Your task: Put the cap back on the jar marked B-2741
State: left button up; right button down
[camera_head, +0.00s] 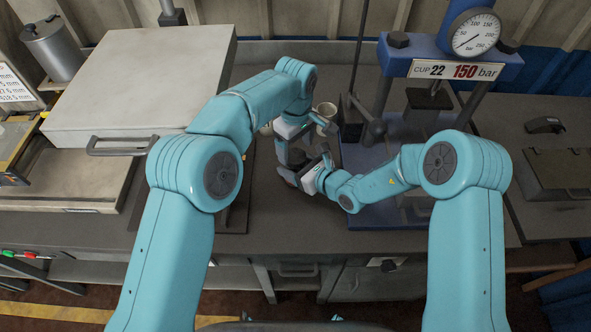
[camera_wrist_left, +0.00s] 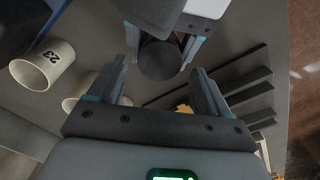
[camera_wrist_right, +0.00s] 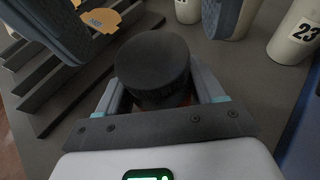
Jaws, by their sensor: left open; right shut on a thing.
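My right gripper (camera_head: 303,172) is shut on a dark round-topped piece (camera_wrist_right: 152,68). A little orange-brown shows beneath its rim; I cannot tell whether this is a cap alone or a jar under a cap. The dark piece (camera_wrist_left: 160,59) also shows in the left wrist view, between the right gripper's fingers. My left gripper (camera_wrist_left: 166,84) is open and empty, its fingertips close to the piece. No marking B-2741 is readable. In the right wrist view the left gripper (camera_wrist_right: 231,12) is partly cut off at the top.
A dark slatted rack (camera_wrist_left: 225,88) stands close by, with a tan piece bearing a blue label (camera_wrist_right: 101,20) by it. Pale cups, one marked 23 (camera_wrist_left: 43,65), stand near. A blue press (camera_head: 440,68) is right, a grey lidded box (camera_head: 140,85) left. The front bench (camera_head: 290,238) is clear.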

aim_at(296, 168)
pick_arm(q)
jog(key=shift+f, duration=1.2)
jog(key=c, duration=1.1)
jog(key=shift+o, duration=0.2)
jog(key=m, duration=1.2)
jog(key=shift+m, duration=0.4)
jog(key=m, duration=0.7)
jog(key=shift+m, duration=0.3)
jog(key=m, duration=0.7)
jog(key=o, duration=1.2)
jog(key=shift+c, duration=0.2)
